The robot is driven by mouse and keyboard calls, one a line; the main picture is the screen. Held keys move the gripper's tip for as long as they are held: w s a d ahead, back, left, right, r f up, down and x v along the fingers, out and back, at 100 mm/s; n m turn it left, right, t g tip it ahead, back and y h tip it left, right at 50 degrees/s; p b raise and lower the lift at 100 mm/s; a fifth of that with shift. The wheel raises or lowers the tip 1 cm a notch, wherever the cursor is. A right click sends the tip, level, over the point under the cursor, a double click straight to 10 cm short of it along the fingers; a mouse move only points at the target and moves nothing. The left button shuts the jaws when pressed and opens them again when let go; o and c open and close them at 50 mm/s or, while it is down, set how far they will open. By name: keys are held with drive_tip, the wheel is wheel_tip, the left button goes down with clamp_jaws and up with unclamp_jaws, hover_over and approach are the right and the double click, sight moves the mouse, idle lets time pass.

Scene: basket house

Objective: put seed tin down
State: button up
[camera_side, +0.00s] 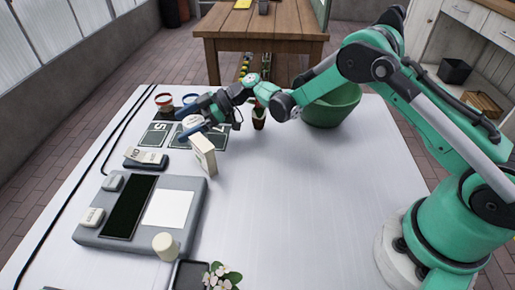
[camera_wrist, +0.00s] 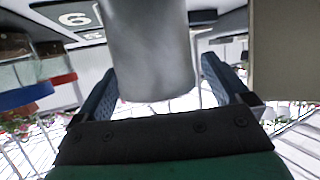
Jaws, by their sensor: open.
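A plain grey-white cylinder, which looks like the seed tin (camera_side: 192,122), is near the dark numbered tiles (camera_side: 155,135) at the table's far left. In the wrist view the tin (camera_wrist: 150,50) fills the space between my fingers. My gripper (camera_side: 182,125) is open, with one blue finger on each side of the tin. I cannot tell whether either finger touches it. The tin's base is hidden, so its contact with the surface is unclear. Part of a tile marked 6 (camera_wrist: 75,18) shows behind it.
An upright cream box (camera_side: 203,153) stands close beside my gripper. Jars with red (camera_side: 164,102) and blue bands stand behind. A grey console (camera_side: 140,215) is in front. A potted plant (camera_side: 259,120) and green bowl (camera_side: 332,108) stand right. The table's middle is clear.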

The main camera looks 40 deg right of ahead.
sight(198, 120)
drive_tip(key=shift+v, duration=1.15)
drive_tip(key=r, duration=0.7)
drive_tip(key=shift+s+d, duration=0.1)
drive_tip(key=shift+d, duration=0.1)
drive_tip(key=s+d+r+m+t+h, duration=0.1)
drive_tip(key=s+d+m+h, duration=0.4)
drive_tip(key=s, duration=0.5)
drive_tip(key=s+d+r+m+t+h, duration=0.1)
drive_tip(key=s+d+m+h, duration=0.5)
drive_tip(key=s, duration=0.5)
drive_tip(key=m+h, duration=0.1)
drive_tip(key=m, duration=0.1)
drive_tip(key=shift+r+m+h, duration=0.3)
drive_tip(key=shift+r, duration=0.05)
